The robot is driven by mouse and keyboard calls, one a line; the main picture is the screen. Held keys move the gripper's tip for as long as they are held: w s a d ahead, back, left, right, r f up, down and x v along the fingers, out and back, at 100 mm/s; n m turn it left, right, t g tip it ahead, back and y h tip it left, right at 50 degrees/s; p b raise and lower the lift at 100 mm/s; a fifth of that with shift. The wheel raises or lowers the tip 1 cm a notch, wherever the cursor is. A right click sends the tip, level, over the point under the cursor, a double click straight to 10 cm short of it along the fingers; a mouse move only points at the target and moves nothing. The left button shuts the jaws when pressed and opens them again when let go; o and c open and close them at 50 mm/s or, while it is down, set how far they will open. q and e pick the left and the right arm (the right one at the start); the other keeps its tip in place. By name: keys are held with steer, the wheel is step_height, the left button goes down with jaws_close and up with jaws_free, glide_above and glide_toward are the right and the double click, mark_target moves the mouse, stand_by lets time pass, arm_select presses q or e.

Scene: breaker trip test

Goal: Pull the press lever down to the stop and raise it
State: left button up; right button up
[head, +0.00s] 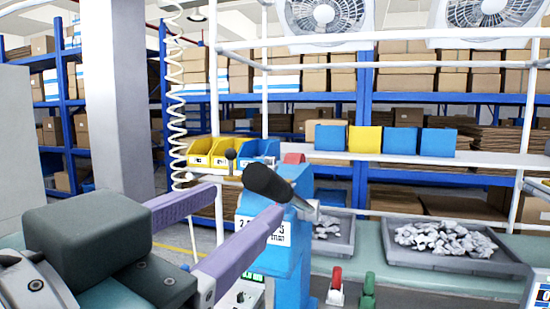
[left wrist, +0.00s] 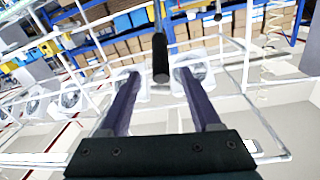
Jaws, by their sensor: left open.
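My left gripper (head: 248,201) is open, with two long purple fingers reaching toward the handle. In the left wrist view the black handle (left wrist: 160,58) comes down from the top, and its end sits between the two fingertips (left wrist: 158,74) with gaps on both sides. Neither finger visibly grips it. My right gripper is not in view.
Grey trays of metal parts (head: 450,243) sit on the bench to the right. A red-handled clamp (head: 336,287) and a green one (head: 367,291) stand in front. Yellow and blue bins (head: 210,152) are behind the press. A white frame post (head: 513,200) rises at right.

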mark_target(271, 185)
arm_select(q)
steer(key=p+x, duration=0.2)
steer(key=x, duration=0.6)
steer(key=shift+w+d, duration=0.1)
steer(key=shift+w, duration=0.2)
jaws_close()
stand_by(1.1)
